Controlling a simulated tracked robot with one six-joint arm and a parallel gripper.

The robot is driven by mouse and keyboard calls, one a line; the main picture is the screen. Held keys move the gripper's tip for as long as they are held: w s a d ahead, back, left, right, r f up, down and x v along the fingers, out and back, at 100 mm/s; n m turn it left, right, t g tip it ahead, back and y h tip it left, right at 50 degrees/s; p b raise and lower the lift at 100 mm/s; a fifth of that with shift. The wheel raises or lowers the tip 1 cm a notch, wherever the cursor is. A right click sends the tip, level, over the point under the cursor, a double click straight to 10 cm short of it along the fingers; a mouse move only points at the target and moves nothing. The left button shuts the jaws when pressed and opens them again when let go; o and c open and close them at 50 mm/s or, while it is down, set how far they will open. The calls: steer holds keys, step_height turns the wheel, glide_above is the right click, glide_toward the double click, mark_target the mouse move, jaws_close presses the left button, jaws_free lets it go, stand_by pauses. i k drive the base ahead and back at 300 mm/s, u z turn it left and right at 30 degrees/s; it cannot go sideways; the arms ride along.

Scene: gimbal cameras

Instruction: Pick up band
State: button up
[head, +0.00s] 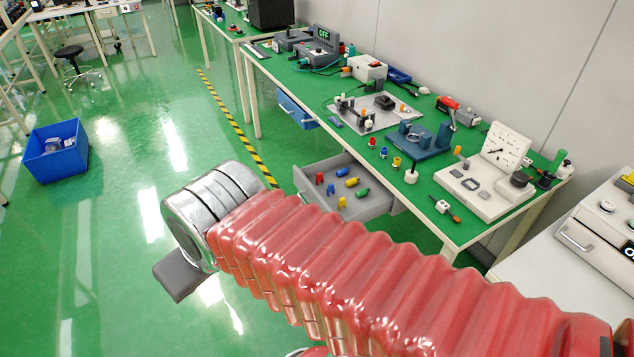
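I cannot tell for certain which item is the band. A ring-like part (414,138) sits on a blue fixture (432,151) on the green workbench; it is small, and I cannot tell whether it is the band. My arm, in a red ribbed sleeve, stretches across the front of the picture to a shiny metal end. A dark grey part of my gripper (180,274) shows below that end, over the floor, left of and well apart from the bench. Its fingertips cannot be made out, so whether it is open or shut does not show.
The workbench (480,222) carries several devices, including a white board fixture (480,190). Its drawer (372,206) stands open with small coloured parts inside, close behind my arm. A blue bin (42,168) stands on the floor at left. The green floor between is clear.

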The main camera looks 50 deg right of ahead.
mark_target(331, 185)
steer(key=z, duration=0.05)
steer(key=i, duration=0.75)
steer(key=z, duration=0.55)
steer(key=i, duration=0.6)
steer(key=z, duration=1)
steer(key=i, duration=0.65)
steer(key=z, duration=0.4)
